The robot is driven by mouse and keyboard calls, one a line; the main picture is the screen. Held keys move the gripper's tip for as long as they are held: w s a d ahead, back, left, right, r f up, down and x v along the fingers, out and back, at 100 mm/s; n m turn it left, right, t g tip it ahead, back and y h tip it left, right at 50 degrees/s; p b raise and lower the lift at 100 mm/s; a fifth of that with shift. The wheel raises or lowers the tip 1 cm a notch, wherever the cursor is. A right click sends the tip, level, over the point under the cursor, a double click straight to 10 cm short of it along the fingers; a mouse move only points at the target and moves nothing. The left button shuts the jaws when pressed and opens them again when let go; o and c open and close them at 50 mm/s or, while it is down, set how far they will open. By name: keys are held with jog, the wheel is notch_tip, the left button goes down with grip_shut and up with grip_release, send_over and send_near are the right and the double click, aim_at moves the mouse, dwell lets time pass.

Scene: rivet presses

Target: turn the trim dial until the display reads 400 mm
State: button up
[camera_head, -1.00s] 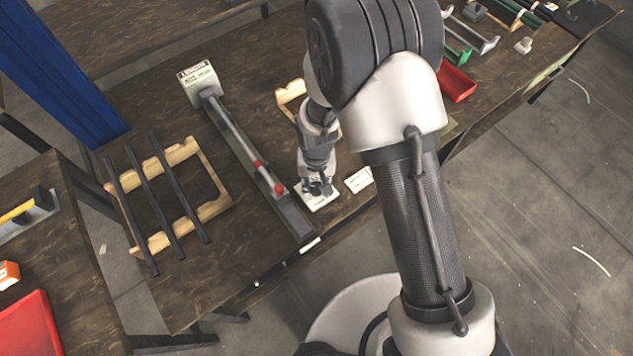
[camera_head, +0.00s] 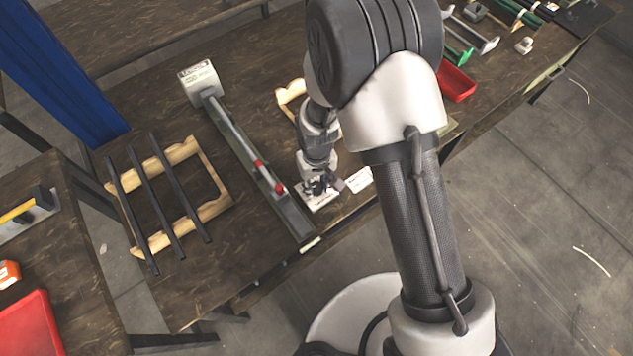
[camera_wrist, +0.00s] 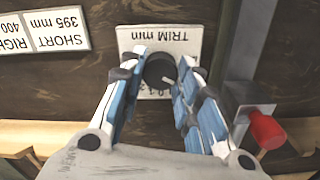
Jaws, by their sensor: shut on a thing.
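The black trim dial (camera_wrist: 160,70) sits on a white plate (camera_wrist: 187,42) printed "TRIM mm", upside down in the wrist view. My gripper (camera_wrist: 164,79) is shut on the dial, with blue-padded fingers on either side of it. In the head view my gripper (camera_head: 320,186) is low over the plate and hides the dial. The display (camera_head: 199,80) is a pale box at the far end of the rail; its digits are too small to read surely.
The rail (camera_head: 240,144) carries red-tipped parts; one red knob (camera_wrist: 267,130) is close right of my gripper in the wrist view. A white card (camera_wrist: 57,31) reads "SHORT 395 mm" and "RIGHT 400". A wooden rack with dark bars (camera_head: 205,164) stands left of the rail.

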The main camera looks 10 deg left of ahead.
aim_at(317, 186)
jog(key=o, duration=1.1)
notch_tip(317, 186, up, 12)
jog(key=shift+r, duration=0.1)
dwell(0.4)
